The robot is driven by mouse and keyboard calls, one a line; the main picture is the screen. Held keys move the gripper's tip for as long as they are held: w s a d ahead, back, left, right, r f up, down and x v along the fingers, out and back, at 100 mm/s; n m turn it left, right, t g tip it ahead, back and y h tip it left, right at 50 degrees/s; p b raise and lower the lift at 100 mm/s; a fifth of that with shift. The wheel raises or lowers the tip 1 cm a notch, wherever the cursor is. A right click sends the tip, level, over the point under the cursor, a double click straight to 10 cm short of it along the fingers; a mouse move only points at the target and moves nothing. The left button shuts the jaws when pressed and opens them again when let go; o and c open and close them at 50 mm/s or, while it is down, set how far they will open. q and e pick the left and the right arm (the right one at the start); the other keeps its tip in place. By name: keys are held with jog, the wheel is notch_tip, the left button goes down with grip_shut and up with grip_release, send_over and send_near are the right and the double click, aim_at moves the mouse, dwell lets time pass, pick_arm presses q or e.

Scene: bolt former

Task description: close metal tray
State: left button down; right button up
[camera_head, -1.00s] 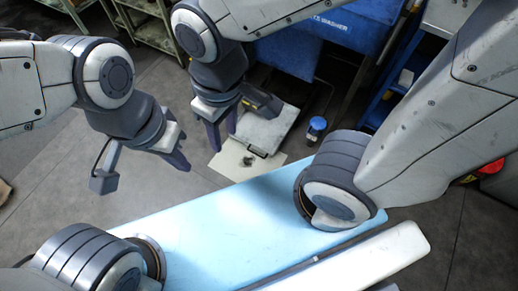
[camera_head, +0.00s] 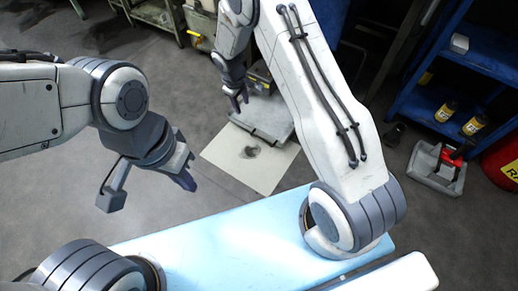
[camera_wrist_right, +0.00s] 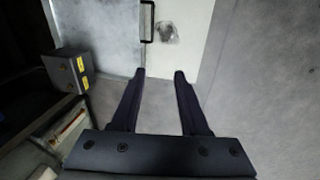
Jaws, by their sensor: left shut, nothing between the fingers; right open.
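The metal tray (camera_head: 268,118) is a flat grey metal piece low near the floor in the head view, partly hidden behind my right arm. In the right wrist view the tray (camera_wrist_right: 100,38) is at the upper left, with a black handle (camera_wrist_right: 147,20) on its right edge. A pale panel (camera_head: 250,160) with a dark stain lies beside it, and also shows in the right wrist view (camera_wrist_right: 183,45). My right gripper (camera_head: 238,102) is open and empty near the tray; its fingertips (camera_wrist_right: 159,74) show apart from the handle. My left gripper (camera_head: 187,180) is shut and empty, away from the tray.
A dark box with yellow labels (camera_wrist_right: 72,70) stands beside the tray in the right wrist view. A blue shelf (camera_head: 455,75) with bottles, a grey bin (camera_head: 432,172) and a red container (camera_head: 508,160) are at the right. Open floor (camera_head: 60,180) lies to the left.

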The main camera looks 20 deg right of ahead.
jog(key=w+d+f+b, duration=0.1)
jog(key=f+b, duration=0.3)
jog(key=f, duration=0.5)
jog(key=w+d+f+b, duration=0.1)
jog(key=d+f+b, duration=0.3)
jog(key=f, duration=0.6)
jog(key=w+d+f+b, duration=0.1)
jog(key=f+b, duration=0.3)
jog(key=f, duration=0.6)
jog(key=shift+w+d+f+b, duration=0.1)
jog(key=shift+w+d+b, duration=0.1)
jog(key=shift+d, duration=0.2)
jog(key=shift+w+d+f+b, duration=0.1)
jog(key=shift+d+b, duration=0.05)
jog(key=shift+d, duration=0.25)
pick_arm(q)
notch_tip(320, 180, down, 15)
jog(key=shift+f, duration=0.2)
pick_arm(e)
jog(key=shift+r, duration=0.1)
grip_shut()
